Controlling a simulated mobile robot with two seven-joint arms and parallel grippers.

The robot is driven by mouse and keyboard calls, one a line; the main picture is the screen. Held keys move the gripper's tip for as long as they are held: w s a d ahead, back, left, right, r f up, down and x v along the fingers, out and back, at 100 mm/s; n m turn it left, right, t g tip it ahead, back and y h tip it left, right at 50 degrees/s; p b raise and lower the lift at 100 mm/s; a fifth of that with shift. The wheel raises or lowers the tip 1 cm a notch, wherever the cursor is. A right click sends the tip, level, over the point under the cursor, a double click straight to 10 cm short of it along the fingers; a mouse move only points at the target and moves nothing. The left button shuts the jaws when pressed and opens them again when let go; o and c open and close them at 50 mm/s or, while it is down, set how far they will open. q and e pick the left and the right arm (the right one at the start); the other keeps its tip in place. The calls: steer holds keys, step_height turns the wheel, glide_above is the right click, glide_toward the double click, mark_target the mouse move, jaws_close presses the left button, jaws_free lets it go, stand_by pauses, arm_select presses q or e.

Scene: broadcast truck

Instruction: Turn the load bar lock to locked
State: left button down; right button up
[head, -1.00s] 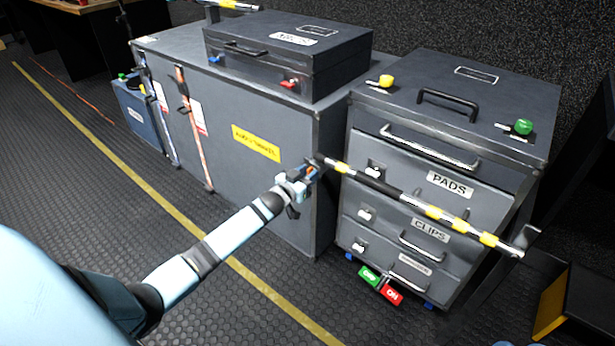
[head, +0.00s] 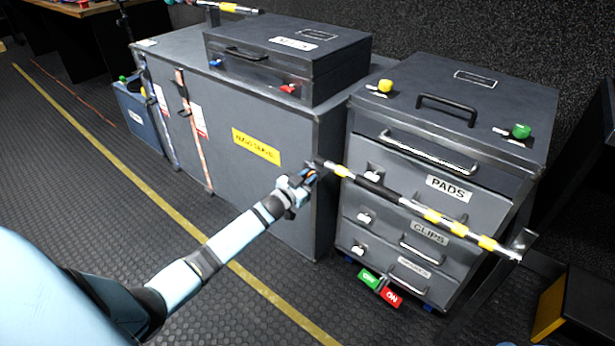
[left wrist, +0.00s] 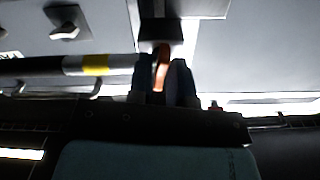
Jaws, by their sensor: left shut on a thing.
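The load bar (head: 411,206), black and chrome with yellow bands, runs across the front of the grey drawer cabinet. Its right end is at a bracket (head: 522,241). My left gripper (head: 308,176) is at the bar's left end, beside the corner of the big grey case. In the left wrist view, an orange lock lever (left wrist: 161,68) stands between the two fingers (left wrist: 166,80), and the gripper is shut on it. The bar (left wrist: 70,65) extends to the left there. The fingers hide much of the lock, and I cannot read its setting. My right gripper is not in view.
The drawer cabinet (head: 361,229) has latches and handles behind the bar. The big grey case (head: 262,185) stands to the left, with a smaller case (head: 270,57) on top. The floor in front is clear.

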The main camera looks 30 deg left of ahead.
arm_select(q)
steer(key=m+p, duration=0.1)
steer(key=m, duration=0.3)
steer(key=shift+d+m, duration=0.1)
steer(key=shift+m, duration=0.2)
steer(key=m, duration=0.3)
steer(key=shift+f+m, duration=0.15)
steer(key=shift+m, duration=0.15)
steer(key=m+b, duration=0.1)
steer(key=m, duration=0.2)
steer(key=shift+f+m, duration=0.1)
steer(key=shift+m, duration=0.2)
steer(key=shift+d+m+b, duration=0.1)
steer(key=shift+m+b, duration=0.35)
steer(key=shift+m, duration=1.35)
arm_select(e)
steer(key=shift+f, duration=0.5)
arm_select(q)
steer(key=c, duration=1.2)
jaws_free()
steer(key=shift+c, duration=0.2)
